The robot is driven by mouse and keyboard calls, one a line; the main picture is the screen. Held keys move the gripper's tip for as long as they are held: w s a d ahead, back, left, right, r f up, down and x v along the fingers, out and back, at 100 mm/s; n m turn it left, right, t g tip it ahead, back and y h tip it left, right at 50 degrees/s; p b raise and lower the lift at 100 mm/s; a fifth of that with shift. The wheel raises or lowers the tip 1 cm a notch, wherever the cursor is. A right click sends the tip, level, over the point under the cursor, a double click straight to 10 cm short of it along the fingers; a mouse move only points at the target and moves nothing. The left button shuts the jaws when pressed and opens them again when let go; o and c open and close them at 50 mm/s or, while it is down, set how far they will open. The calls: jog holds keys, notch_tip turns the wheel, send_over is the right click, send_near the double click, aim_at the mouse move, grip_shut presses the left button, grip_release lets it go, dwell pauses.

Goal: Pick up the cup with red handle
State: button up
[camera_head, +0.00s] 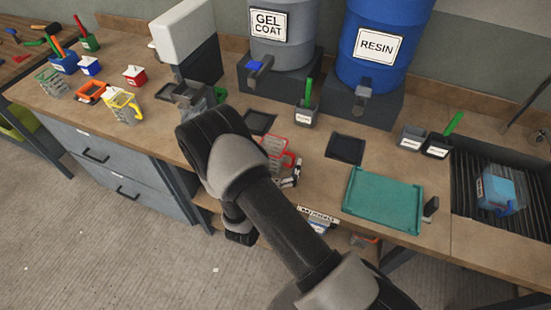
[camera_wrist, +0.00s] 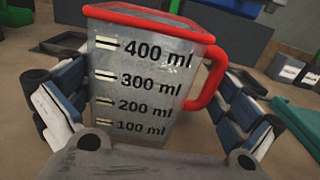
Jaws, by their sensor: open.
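The cup with the red handle (camera_wrist: 148,85) is a clear, upright measuring cup with a red rim and black marks from 100 to 400 ml. It stands on the bench, and its handle (camera_wrist: 212,75) points right in the wrist view. In the head view the cup (camera_head: 272,148) is partly hidden behind my arm. My gripper (camera_wrist: 152,108) is open, with one finger at the cup's left side and the other to the right, beyond the handle. I cannot tell whether the left finger touches the cup.
A teal tray (camera_head: 384,200) lies to the right, and a dark square pad (camera_head: 346,149) is behind the cup. Gel coat (camera_head: 283,35) and resin (camera_head: 383,45) drums stand at the back. A yellow-handled cup (camera_head: 122,105) and small bins are at left; a blue cup (camera_head: 497,190) is far right.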

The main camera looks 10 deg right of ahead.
jog(key=shift+c, duration=0.4)
jog(key=c, duration=0.7)
jog(key=shift+r, duration=0.15)
